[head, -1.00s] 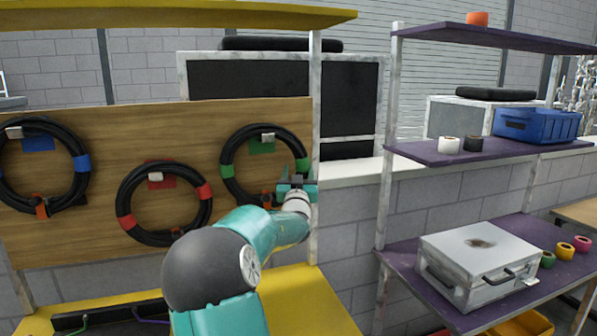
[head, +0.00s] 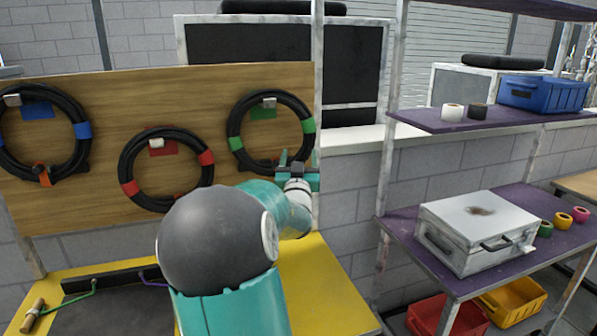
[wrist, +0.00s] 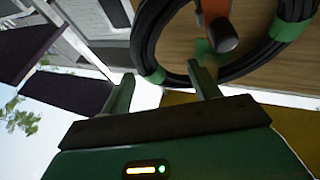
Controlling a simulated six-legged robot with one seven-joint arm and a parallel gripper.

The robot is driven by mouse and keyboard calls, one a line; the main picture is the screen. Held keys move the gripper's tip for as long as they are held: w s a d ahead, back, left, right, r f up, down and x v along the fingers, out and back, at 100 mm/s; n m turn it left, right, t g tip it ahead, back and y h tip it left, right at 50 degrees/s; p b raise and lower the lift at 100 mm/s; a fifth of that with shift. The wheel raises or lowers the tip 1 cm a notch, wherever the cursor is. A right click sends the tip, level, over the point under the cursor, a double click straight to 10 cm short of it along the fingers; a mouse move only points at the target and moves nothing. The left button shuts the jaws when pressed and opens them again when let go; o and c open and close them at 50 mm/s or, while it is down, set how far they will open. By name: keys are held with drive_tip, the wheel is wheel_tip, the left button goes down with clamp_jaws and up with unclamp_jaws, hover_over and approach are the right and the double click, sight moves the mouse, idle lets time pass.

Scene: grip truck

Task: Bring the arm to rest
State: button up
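My gripper (head: 298,160) is in front of the lower right part of the green-taped black cable coil (head: 235,125) in the head view. The coil hangs on the wooden board. In the wrist view my gripper (wrist: 162,78) has its two green fingers spread apart with nothing between them. My arm reaches forward from the bottom of the head view, bent at a dark round joint.
A blue-taped coil (head: 84,150) and a red-taped coil (head: 124,165) hang on the board (head: 200,90). The yellow bench top (head: 315,290) lies below. At right, a purple shelf (head: 400,235) holds a silver case (head: 470,225) and tape rolls. A metal post stands right of my gripper.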

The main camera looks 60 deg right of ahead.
drive_tip(key=v, duration=0.5)
drive_tip(key=shift+s+a, duration=0.1)
drive_tip(key=shift+a, duration=0.05)
